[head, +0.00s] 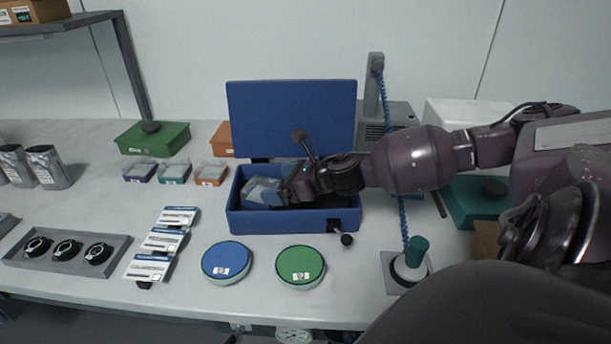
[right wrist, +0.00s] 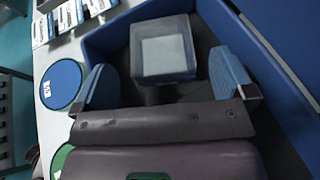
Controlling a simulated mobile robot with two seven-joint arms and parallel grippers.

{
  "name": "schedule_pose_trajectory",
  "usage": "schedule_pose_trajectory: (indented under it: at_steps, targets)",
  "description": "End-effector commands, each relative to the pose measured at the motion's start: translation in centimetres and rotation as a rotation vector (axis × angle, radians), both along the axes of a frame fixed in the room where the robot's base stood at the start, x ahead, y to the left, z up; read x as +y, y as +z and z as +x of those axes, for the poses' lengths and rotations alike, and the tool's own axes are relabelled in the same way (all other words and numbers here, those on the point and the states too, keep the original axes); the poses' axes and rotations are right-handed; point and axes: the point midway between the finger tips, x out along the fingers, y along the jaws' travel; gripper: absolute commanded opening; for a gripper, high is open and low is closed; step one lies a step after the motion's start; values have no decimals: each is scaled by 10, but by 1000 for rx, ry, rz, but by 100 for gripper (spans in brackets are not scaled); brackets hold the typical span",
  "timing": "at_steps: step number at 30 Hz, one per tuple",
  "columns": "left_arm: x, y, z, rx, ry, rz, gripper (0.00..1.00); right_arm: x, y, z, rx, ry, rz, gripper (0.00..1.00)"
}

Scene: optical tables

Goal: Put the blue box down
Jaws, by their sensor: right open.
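A small blue box with a clear, pale top (right wrist: 163,50) sits inside the large open blue case (head: 290,222). In the head view the small box (head: 259,188) is partly hidden by my right gripper (head: 275,196). My right gripper reaches down into the case from the right. In the right wrist view its two blue finger pads (right wrist: 163,82) are spread wide, with the box between and just beyond them. Gaps show on both sides, so the pads look clear of it. The box appears to rest on the dark case floor. My left gripper is not in view.
The case's blue lid (head: 290,115) stands upright behind it. Round blue (head: 227,261) and green (head: 301,266) containers stand in front. Small open trays (head: 174,173) and a green box (head: 153,138) are to the left. A coiled-cable device (head: 388,118) stands behind my right arm.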

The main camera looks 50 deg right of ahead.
Motion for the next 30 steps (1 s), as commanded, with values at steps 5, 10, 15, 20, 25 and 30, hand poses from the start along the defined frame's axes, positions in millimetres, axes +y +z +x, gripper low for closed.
schedule_pose_trajectory:
  at_steps: [5,10,15,20,25,30]
  targets:
    - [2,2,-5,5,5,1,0,-8,9,-17,-1,-1,-1,100]
    - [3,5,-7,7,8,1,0,-14,16,-32,0,-1,0,100]
    - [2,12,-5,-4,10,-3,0,-19,21,-43,-1,0,0,100]
    - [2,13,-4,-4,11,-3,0,-22,23,-50,0,0,1,100]
    - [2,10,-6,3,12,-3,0,-23,24,-52,0,0,0,100]
    - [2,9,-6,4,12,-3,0,-23,24,-53,0,0,0,100]
